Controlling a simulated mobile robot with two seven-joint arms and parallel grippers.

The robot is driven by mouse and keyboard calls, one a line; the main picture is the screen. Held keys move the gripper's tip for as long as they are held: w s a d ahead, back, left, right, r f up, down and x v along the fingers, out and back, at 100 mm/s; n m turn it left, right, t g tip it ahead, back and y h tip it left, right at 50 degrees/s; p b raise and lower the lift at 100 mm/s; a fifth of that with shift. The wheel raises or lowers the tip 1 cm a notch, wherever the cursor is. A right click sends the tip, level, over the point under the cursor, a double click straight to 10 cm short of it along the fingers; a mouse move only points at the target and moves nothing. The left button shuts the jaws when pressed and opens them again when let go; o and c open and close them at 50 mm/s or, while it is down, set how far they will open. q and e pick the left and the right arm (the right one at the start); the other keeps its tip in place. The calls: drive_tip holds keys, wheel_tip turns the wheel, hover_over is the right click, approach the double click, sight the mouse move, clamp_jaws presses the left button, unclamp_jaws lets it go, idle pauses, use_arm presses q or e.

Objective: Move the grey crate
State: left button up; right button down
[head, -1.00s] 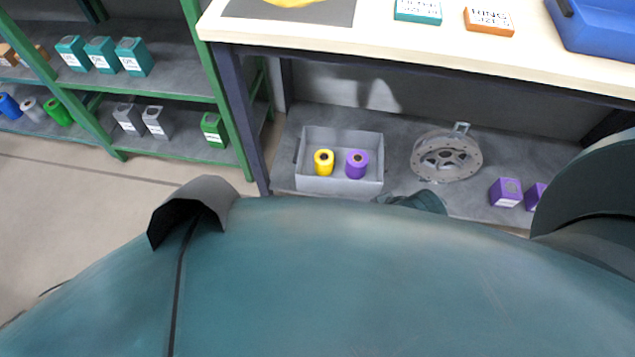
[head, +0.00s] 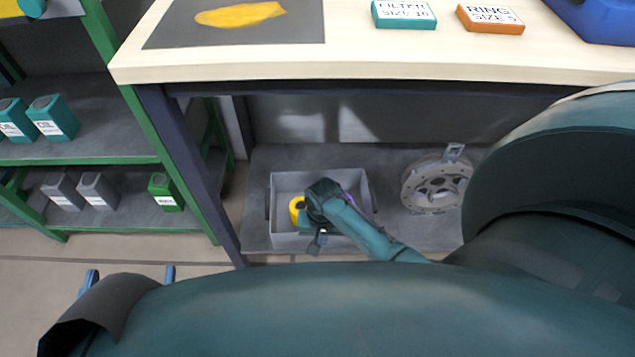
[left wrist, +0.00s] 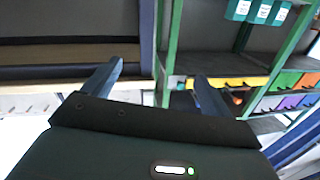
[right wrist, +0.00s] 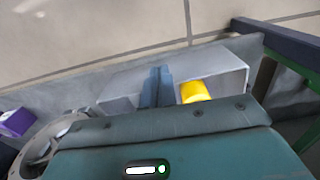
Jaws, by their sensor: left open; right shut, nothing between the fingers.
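The grey crate (head: 288,241) sits on the low shelf under the workbench; it also shows in the right wrist view (right wrist: 226,62). A yellow roll (head: 296,207) stands inside it, and a purple one is mostly hidden behind my right arm. My right gripper (head: 318,240) is over the crate near its front wall. Its fingers (right wrist: 157,87) are together and empty in the right wrist view; contact with the crate cannot be told. My left gripper (head: 130,278) is open and empty, left of the bench and well away from the crate.
A grey reel (head: 436,186) lies on the low shelf right of the crate. The bench leg (head: 190,170) stands close to the crate's left. Green shelving (head: 100,158) with bottles is further left. The bench top (head: 350,45) overhangs the crate.

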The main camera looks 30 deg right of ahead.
use_arm(q)
drive_tip(key=d+t+h+b, duration=0.2)
drive_tip(key=b, duration=0.5)
drive_tip(key=shift+s+h, duration=0.1)
drive_tip(key=shift+h, duration=0.2)
use_arm(e)
drive_tip(key=w+d+f, duration=0.2)
drive_tip(key=w+f, duration=0.1)
drive_tip(key=f, duration=0.6)
use_arm(q)
drive_tip(key=shift+r, duration=0.15)
use_arm(e)
drive_tip(key=shift+w+d, duration=0.1)
